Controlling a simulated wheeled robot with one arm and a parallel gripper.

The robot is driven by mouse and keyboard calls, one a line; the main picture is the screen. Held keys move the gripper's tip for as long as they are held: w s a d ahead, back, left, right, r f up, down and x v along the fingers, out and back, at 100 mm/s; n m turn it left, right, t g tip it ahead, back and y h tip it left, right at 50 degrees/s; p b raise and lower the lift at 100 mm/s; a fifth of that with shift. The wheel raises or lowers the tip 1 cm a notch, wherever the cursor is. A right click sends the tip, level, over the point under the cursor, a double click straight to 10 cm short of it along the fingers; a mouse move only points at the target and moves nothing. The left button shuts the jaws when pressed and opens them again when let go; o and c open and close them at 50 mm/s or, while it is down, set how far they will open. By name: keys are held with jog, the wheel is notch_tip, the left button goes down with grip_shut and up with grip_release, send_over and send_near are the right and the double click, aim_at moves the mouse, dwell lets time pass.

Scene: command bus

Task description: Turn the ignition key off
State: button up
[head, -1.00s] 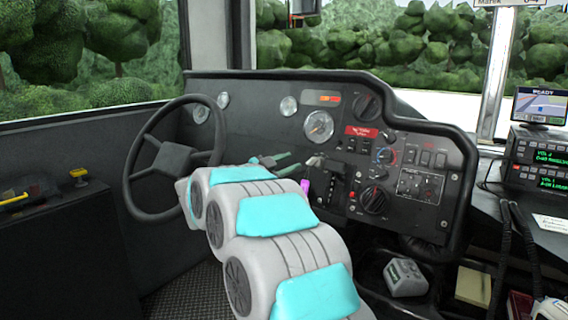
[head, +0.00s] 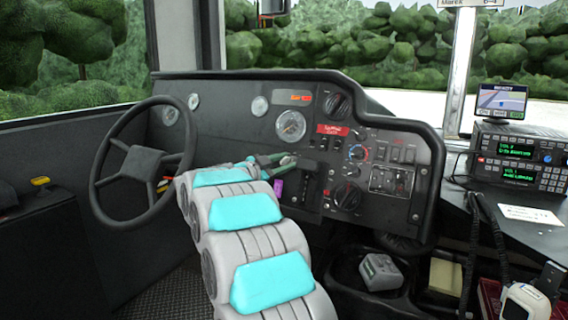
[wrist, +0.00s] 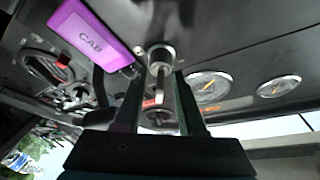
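The ignition key (wrist: 159,82) sticks out of a round metal lock (wrist: 161,54) on the dark dashboard in the wrist view. A purple tag marked CAB (wrist: 90,35) is left of it there. The purple tag also shows in the head view (head: 278,188), below my gripper. My gripper (wrist: 160,76) is open, with one finger on each side of the key and a visible gap to each. In the head view my gripper (head: 270,163) is at the dashboard, right of the steering wheel. The key is hard to make out there, and its turned position is unclear.
The steering wheel (head: 141,163) stands left of my arm. Knobs and switches, such as the black knob (head: 346,196), cover the panel to the right. A radio unit (head: 520,156) and screen (head: 502,101) are at the far right. A grey box (head: 381,271) sits below.

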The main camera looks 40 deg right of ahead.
grip_shut()
jog(key=shift+f, duration=0.1)
dwell(1.3)
